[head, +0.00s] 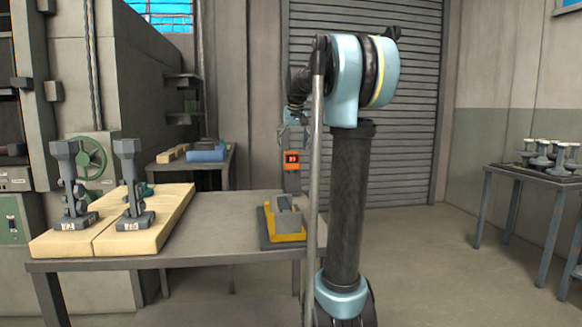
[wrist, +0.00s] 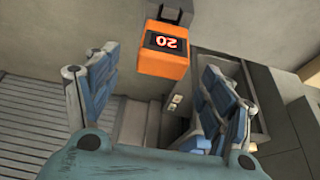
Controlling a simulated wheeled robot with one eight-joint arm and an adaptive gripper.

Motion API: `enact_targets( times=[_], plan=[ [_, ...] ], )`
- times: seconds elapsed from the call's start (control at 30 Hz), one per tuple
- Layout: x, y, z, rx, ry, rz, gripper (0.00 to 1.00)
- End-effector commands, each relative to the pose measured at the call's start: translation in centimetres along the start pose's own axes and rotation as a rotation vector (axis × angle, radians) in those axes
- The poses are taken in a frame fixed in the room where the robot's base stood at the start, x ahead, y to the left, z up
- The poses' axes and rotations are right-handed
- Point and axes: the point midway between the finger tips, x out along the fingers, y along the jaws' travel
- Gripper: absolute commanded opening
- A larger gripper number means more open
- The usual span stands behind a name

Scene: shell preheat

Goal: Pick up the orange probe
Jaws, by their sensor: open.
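The orange probe is a small box with a dark display and red digits. In the head view the probe (head: 291,160) is upright above the table's back edge, just below my gripper (head: 293,128), with a grey part beneath it. In the wrist view the probe (wrist: 163,62) appears upside down, its display reading 20, with a dark grey piece at its top edge. My gripper (wrist: 158,80) is open, its blue-grey fingers on either side of the probe with gaps between. The fingers are partly hidden behind my arm in the head view.
A grey table (head: 220,222) holds a pale two-part mat (head: 165,208) with two grey upright castings (head: 70,185). A yellow holder with a grey block (head: 284,220) sits near my arm. A right-hand table (head: 490,172) carries several metal parts. Open floor lies between.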

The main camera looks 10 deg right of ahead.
Motion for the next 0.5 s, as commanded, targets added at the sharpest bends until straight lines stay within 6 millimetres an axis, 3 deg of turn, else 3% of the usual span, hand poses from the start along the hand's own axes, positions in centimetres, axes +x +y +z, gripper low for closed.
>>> enact_targets(
  times=[0.3, 0.5],
  plan=[
    [3.8, -0.2, 0.0, 0.000, 0.000, 0.000, 0.75],
    [5.1, -0.2, 0.0, 0.001, 0.000, 0.000, 0.75]
  ],
)
